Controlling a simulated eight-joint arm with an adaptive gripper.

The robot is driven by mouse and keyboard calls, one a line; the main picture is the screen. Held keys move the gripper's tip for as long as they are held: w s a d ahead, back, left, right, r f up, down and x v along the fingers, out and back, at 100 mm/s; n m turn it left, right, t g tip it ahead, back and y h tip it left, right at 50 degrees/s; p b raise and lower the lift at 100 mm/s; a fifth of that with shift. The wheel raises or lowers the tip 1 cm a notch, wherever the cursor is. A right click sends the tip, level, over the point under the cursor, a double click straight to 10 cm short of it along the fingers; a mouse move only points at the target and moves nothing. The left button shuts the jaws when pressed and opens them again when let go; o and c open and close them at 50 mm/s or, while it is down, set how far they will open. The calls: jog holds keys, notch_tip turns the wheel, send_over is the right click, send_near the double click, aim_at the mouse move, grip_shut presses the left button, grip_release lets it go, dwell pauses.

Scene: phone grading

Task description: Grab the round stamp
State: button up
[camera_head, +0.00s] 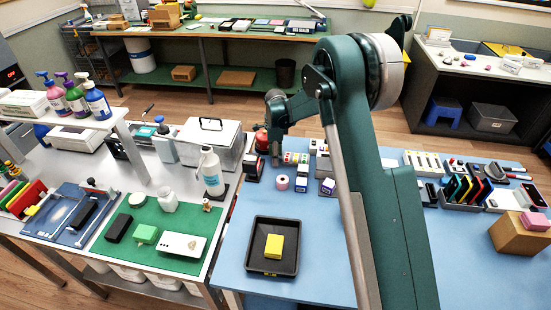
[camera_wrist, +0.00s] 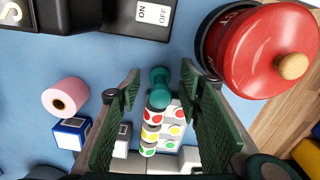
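A small teal, knob-shaped piece that looks like the round stamp (camera_wrist: 159,78) stands between my fingers in the wrist view. It has a rounded top and a narrower neck, and its base is hard to make out. My gripper (camera_wrist: 160,88) is open, with one green finger on each side of the piece and visible gaps between. In the head view my gripper (camera_head: 276,150) hangs over the back left of the blue table (camera_head: 325,250), and the stamp cannot be made out there.
Dispensers with coloured dots (camera_wrist: 170,128) stand close by the stamp. A red pot with a wooden knob (camera_wrist: 262,50) is close on the right. A pink roll (camera_wrist: 65,97) and a blue-white box (camera_wrist: 72,133) are left. A black tray (camera_head: 272,247) holds a yellow block (camera_head: 274,246).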

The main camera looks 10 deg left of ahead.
jog(key=shift+c, duration=0.7)
jog(key=c, duration=0.8)
jog(key=shift+r, duration=0.15)
jog(key=shift+c, duration=0.4)
jog(key=shift+r, duration=0.2)
jog(key=shift+c, duration=0.6)
jog(key=shift+r+p, duration=0.4)
jog(key=shift+r, duration=4.3)
grip_shut()
